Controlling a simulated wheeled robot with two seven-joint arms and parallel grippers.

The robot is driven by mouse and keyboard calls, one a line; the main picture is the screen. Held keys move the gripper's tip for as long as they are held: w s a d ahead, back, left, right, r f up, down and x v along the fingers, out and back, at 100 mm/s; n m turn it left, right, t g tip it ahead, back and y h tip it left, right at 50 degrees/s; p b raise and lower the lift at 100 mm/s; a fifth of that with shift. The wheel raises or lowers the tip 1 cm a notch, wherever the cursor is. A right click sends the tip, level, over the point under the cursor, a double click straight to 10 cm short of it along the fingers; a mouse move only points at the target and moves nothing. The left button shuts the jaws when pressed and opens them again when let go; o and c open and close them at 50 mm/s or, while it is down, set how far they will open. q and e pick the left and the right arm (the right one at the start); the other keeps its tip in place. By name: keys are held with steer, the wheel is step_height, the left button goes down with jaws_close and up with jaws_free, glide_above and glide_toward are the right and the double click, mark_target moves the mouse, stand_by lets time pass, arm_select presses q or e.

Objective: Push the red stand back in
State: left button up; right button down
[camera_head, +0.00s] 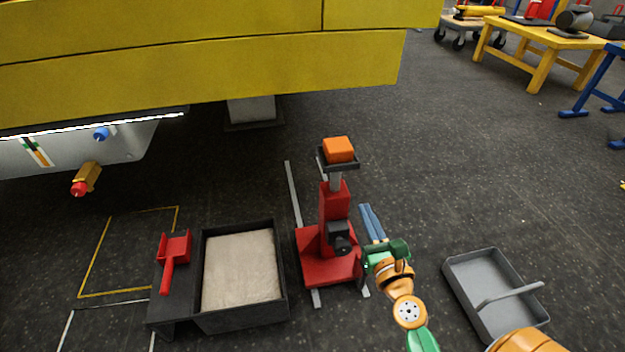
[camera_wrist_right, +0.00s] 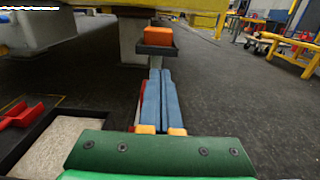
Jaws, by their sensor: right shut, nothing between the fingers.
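The red stand (camera_head: 328,266) sits on the floor between two grey rails, with a red column and a dark motor-like part on it. A dark tray on top of its column carries an orange block (camera_head: 338,149). My right gripper (camera_head: 369,210) is beside the stand's right side, its blue fingers shut and empty. Whether it touches the stand I cannot tell. In the right wrist view the shut fingers (camera_wrist_right: 160,74) point toward the tray and orange block (camera_wrist_right: 158,37), and largely hide the stand. My left gripper is not in view.
A yellow structure (camera_head: 210,70) overhangs the floor behind the stand. A sand-filled box (camera_head: 284,290) and a red scoop (camera_head: 175,250) are left of the stand. A grey tray (camera_head: 485,275) lies at right. The floor behind the stand is clear up to a grey support block (camera_head: 252,110).

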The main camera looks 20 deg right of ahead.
glide_toward(344, 165)
steer(key=x, duration=0.3)
steer(key=b+x, duration=0.1)
steer(key=x, duration=0.2)
steer(key=shift+d+f, duration=0.1)
steer(key=shift+f, duration=0.1)
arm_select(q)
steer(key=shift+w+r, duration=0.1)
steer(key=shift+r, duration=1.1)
arm_select(e)
steer(key=shift+w+d+r, duration=0.1)
steer(key=shift+w, duration=0.3)
steer(key=shift+w, duration=0.1)
